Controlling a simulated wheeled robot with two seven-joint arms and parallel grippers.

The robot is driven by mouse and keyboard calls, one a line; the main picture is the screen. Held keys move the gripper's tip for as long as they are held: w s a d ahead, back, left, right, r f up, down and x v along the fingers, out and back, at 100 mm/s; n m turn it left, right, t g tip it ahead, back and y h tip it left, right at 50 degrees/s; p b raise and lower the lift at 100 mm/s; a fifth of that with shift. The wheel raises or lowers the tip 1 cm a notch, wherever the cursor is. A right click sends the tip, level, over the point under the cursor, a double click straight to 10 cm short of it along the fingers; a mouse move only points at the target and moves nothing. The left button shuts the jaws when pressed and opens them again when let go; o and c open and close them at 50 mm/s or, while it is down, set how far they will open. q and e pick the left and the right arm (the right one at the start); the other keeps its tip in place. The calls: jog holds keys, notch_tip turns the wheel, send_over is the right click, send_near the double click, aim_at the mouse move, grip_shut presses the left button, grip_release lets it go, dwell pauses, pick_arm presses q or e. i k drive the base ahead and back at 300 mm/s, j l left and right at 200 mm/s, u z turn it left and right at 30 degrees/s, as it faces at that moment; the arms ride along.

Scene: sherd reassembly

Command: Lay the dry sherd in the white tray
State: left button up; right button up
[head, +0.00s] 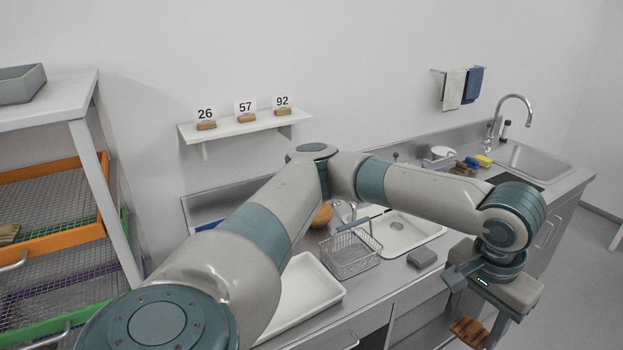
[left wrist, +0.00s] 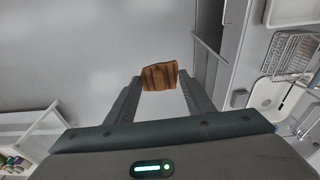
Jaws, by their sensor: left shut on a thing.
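The sherd (head: 468,332) is brown-orange with darker stripes. My left gripper (head: 474,324) is shut on it, past the front edge of the counter at the right. In the left wrist view the sherd (left wrist: 159,76) sits between the two fingertips, clear of any surface. The white tray (head: 318,289) lies on the counter at the lower middle, and my left arm hides its left part. A corner of the white tray (left wrist: 290,13) shows at the top right of the left wrist view. The tray's visible floor is bare. My right gripper is not in view.
A wire basket (head: 352,262), a white basin (head: 405,238) and a grey block (head: 422,257) lie right of the tray. A wall shelf (head: 240,127) holds cards 26, 57 and 92. A rack with orange-framed mesh trays (head: 60,243) stands left. Floor is clear below the gripper.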

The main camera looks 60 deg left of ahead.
aim_at(304, 289)
jog(key=i+j+u, duration=0.1)
jog(key=i+u, duration=0.7)
jog(key=i+l+u, duration=0.15)
jog(key=u, duration=0.2)
jog(key=i+u, duration=0.1)
jog(key=u, duration=0.55)
